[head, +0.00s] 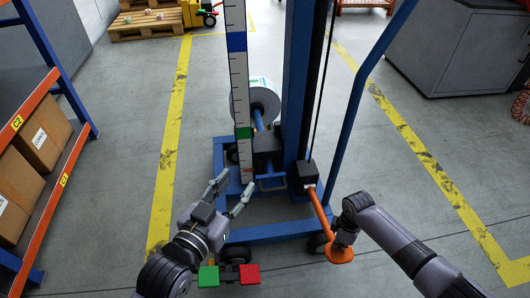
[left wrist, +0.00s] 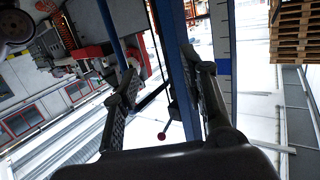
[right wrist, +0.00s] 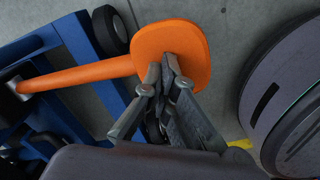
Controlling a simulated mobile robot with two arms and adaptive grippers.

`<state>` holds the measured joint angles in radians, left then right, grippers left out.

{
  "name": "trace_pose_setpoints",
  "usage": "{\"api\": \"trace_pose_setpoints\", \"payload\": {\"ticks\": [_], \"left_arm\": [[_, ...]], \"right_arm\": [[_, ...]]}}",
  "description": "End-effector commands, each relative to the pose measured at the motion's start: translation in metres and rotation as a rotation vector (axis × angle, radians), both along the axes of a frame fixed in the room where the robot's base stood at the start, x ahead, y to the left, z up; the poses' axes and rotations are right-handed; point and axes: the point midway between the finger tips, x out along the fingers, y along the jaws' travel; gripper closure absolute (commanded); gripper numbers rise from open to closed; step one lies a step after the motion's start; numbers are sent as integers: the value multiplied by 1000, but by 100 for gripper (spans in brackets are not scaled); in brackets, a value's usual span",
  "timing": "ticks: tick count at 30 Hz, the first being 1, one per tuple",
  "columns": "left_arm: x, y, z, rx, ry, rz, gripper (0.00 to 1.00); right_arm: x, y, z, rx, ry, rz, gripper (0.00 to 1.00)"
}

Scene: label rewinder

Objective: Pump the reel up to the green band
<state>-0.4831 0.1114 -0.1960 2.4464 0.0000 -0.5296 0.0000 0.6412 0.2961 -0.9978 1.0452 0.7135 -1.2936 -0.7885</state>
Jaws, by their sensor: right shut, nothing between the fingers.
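An orange lever (head: 318,212) slopes down from a black box on the mast to a flat orange pad (head: 339,256). My right gripper (head: 342,246) is shut and empty, its fingertips at the pad (right wrist: 190,42); contact is unclear. My left gripper (head: 236,180) is open and empty near the scale's foot.
A green pad (head: 208,276) and a red pad (head: 249,274) sit low at the front. An orange-edged shelf with boxes (head: 38,140) stands left. A grey cabinet (head: 460,52) stands back right. Yellow-lined floor is clear on both sides.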

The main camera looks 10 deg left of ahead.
Motion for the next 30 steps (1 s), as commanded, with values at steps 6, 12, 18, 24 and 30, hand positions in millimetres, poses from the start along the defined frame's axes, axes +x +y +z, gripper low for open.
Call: {"api": "trace_pose_setpoints", "payload": {"ticks": [6,12,18,24,30], "left_arm": [[-19,12,-43,61,254,17,60],[-45,23,-75,109,459,31,60],[-78,36,-102,155,667,45,60],[-113,47,-120,194,847,58,60],[-123,51,-125,203,897,61,60]], "right_arm": [[-1,0,12,-1,3,-1,100],[-1,0,21,-1,3,-1,100],[-1,0,30,-2,2,-1,100],[-1,0,36,-1,2,-1,100],[0,0,37,-1,1,0,100]]}}
